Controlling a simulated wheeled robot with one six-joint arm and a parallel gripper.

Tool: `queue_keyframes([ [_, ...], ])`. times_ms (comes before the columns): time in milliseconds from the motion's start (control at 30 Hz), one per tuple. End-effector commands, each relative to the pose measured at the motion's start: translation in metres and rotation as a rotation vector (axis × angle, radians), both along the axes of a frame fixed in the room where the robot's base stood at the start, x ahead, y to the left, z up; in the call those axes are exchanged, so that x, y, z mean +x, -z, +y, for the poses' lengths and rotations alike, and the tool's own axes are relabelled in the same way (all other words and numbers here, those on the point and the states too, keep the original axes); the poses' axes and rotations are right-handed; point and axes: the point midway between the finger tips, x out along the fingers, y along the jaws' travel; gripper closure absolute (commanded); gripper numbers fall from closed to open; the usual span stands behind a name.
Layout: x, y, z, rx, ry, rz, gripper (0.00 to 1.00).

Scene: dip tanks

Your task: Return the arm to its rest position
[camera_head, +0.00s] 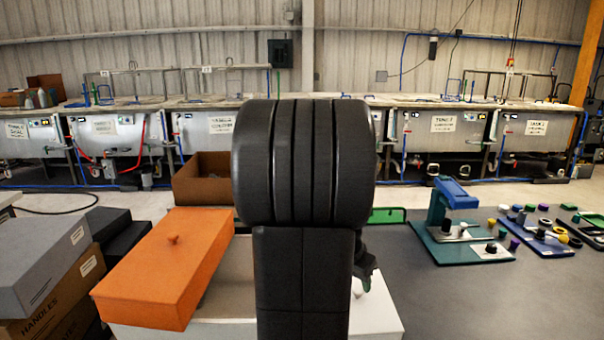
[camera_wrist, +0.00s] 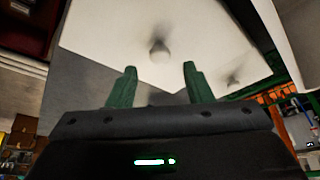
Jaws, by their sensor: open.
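My dark arm stands in the middle of the head view and hides what lies behind it. My gripper (camera_wrist: 160,68) shows in the wrist view with two green fingers apart and nothing between them. In the head view only part of it shows, right of the arm, with a green fingertip (camera_head: 367,284) low near a white surface (camera_head: 385,318). In the wrist view a white panel (camera_wrist: 105,35) with a round pale knob (camera_wrist: 160,52) lies beyond the fingers. The knob appears apart from them.
An orange lid (camera_head: 165,270) with a knob lies left of my arm. Grey and brown boxes (camera_head: 45,265) are stacked at far left. A brown open box (camera_head: 205,180) is behind. A teal-and-blue fixture (camera_head: 450,210) and small parts stand right. Tanks (camera_head: 440,130) line the back wall.

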Motion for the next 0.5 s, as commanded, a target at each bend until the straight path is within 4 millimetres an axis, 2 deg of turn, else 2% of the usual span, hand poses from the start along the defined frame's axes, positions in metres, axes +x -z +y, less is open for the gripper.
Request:
queue_keyframes([
  [100, 0.004, 0.018, -0.005, 0.001, 0.001, 0.005, 0.54],
  [300, 0.010, 0.041, -0.010, 0.001, 0.000, 0.001, 0.54],
  [500, 0.010, 0.035, -0.010, 0.001, 0.000, -0.001, 0.54],
])
